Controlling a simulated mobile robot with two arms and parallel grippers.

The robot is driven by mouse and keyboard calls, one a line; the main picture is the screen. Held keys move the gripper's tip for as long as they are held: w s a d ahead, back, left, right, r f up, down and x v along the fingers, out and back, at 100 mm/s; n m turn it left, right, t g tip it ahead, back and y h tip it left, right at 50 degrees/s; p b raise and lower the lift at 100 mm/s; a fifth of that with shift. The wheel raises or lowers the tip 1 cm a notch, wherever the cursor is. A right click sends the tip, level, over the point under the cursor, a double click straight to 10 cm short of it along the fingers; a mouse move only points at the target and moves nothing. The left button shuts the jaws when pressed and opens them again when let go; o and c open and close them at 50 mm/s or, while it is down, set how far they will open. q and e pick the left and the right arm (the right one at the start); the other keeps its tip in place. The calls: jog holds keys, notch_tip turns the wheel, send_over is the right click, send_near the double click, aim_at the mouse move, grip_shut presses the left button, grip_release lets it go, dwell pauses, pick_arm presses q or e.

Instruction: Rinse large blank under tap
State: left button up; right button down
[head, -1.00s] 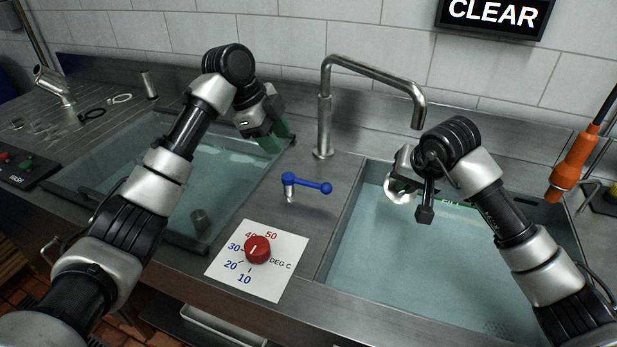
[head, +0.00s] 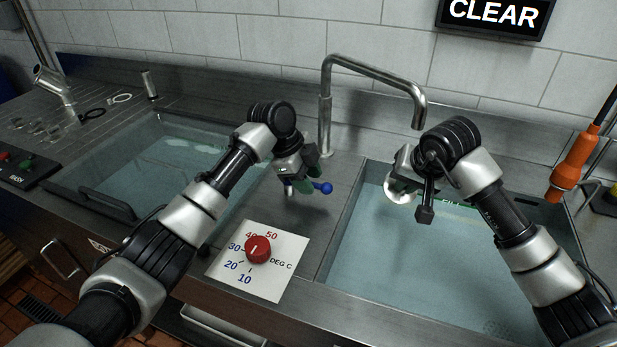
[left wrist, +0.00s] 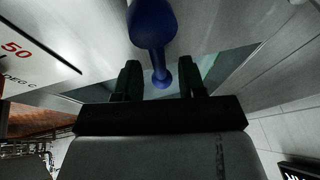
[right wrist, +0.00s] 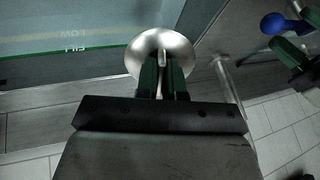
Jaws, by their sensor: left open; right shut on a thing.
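My left gripper (head: 306,184) is open at the lever; in the left wrist view the blue lever (left wrist: 155,35) reaches between the open fingers. My right gripper (head: 402,180) is shut on a round, shiny metal piece, likely the large blank (head: 398,190), held over the right basin. The blank also shows in the right wrist view (right wrist: 145,55), with the fingers across its edge.
A red temperature knob (head: 257,249) sits on a white dial plate in front of the lever. The right basin (head: 400,290) and left basin (head: 110,175) hold water. An orange-handled tool (head: 572,165) hangs at the right. A sign reads CLEAR (head: 494,13).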

pick_arm(q)
grip_shut()
dwell(0.3)
jog(key=shift+s+a+m+g, duration=0.2)
jog(key=shift+s+m+g, duration=0.15)
jog(key=shift+m, duration=0.55)
jog(key=shift+s+a+m+g, duration=0.15)
jog(key=shift+s+m+g, duration=0.15)
jog(key=shift+m, duration=0.6)
grip_release()
jog(key=v, duration=1.2)
